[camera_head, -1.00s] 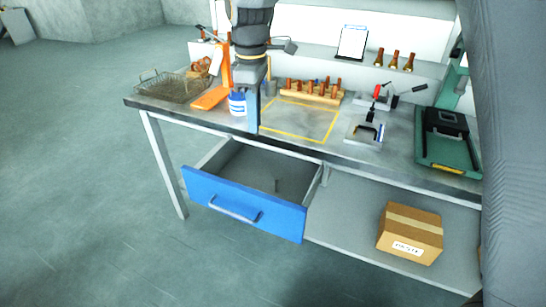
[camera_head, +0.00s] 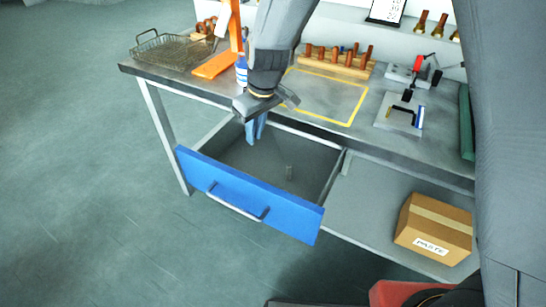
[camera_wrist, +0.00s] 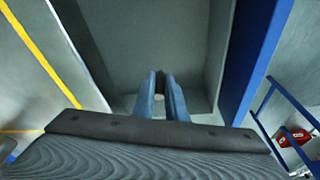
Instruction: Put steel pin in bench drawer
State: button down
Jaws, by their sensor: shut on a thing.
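The bench drawer (camera_head: 250,200) is pulled open, with a blue front and a grey inside. My gripper (camera_head: 257,132) points down over the back left part of the open drawer. In the wrist view its two blue fingers (camera_wrist: 161,95) are close together over the drawer's grey floor (camera_wrist: 190,30). A small brownish end of the steel pin (camera_wrist: 160,78) shows between the fingertips; the fingers hide most of it.
The bench top above carries a wire basket (camera_head: 172,52), an orange piece (camera_head: 214,66), a wooden rack with pegs (camera_head: 335,63) and a clamp fixture (camera_head: 402,112). A cardboard box (camera_head: 434,228) sits on the lower shelf to the right. The drawer's middle is mostly clear.

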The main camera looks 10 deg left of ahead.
jog(key=shift+f+p, duration=0.45)
jog(key=shift+f, duration=3.9)
jog(key=shift+f, duration=0.2)
jog(key=c, duration=1.8)
grip_release()
jog(key=shift+o, duration=0.2)
jog(key=shift+r, duration=0.2)
jog(key=shift+r, duration=0.25)
jog(key=b+v, duration=0.1)
jog(key=v, duration=1)
jog(key=shift+r, duration=0.25)
